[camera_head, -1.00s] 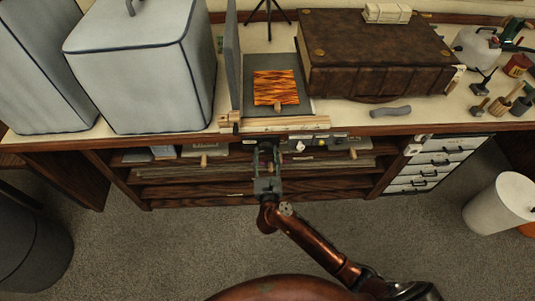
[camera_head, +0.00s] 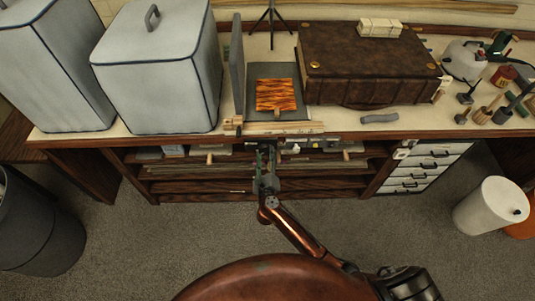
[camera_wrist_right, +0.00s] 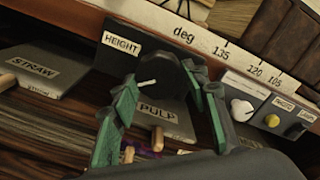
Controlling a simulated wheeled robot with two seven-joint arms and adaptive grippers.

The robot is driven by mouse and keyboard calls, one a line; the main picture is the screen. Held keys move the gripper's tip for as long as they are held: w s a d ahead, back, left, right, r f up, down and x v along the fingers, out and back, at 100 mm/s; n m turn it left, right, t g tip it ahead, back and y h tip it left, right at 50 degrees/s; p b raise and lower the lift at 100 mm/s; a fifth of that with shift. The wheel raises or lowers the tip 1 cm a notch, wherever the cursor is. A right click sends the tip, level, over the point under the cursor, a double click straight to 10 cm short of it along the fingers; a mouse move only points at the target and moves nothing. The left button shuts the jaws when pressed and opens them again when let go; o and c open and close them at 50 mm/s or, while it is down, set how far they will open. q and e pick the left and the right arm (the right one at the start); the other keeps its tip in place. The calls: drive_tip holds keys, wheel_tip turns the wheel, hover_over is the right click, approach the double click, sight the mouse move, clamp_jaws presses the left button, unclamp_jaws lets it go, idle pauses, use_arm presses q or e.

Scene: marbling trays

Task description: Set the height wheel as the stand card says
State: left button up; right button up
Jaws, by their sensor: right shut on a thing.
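The height wheel (camera_wrist_right: 162,80) is a dark round knob with a white pointer line, under the desk edge beside a "HEIGHT" label (camera_wrist_right: 121,43) in the right wrist view. My right gripper (camera_wrist_right: 163,82) has its green-padded fingers on either side of the wheel and is shut on it. In the head view this gripper (camera_head: 266,152) reaches the front edge of the desk, and its fingers hide the wheel. A degree scale (camera_wrist_right: 230,50) shows 135, 120 and 105 along the edge. I cannot make out a readable stand card. My left gripper is not in view.
Right of the wheel is a panel with a white knob (camera_wrist_right: 242,109) and a yellow button (camera_wrist_right: 272,120). An orange striped sheet (camera_head: 275,94) and a brown case (camera_head: 362,65) stand on the desk.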

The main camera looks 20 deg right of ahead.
drive_tip(key=n+p, duration=0.3)
drive_tip(key=shift+a+r+n+p, duration=0.1)
drive_tip(key=shift+r+n+p, duration=0.15)
drive_tip(key=shift+n+p, duration=0.1)
drive_tip(key=n+p, duration=0.2)
drive_tip(key=shift+f+n, duration=0.1)
drive_tip(key=shift+n, duration=0.25)
drive_tip(key=n+p, duration=0.2)
drive_tip(key=n, duration=0.1)
drive_tip(key=shift+f, duration=0.1)
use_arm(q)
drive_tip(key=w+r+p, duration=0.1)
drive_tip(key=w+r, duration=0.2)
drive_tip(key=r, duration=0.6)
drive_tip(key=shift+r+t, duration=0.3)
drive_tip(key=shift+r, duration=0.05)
use_arm(e)
drive_tip(key=shift+n, duration=1.3)
drive_tip(key=shift+f, duration=0.1)
drive_tip(key=o, duration=1.2)
drive_tip(key=shift+c, duration=0.2)
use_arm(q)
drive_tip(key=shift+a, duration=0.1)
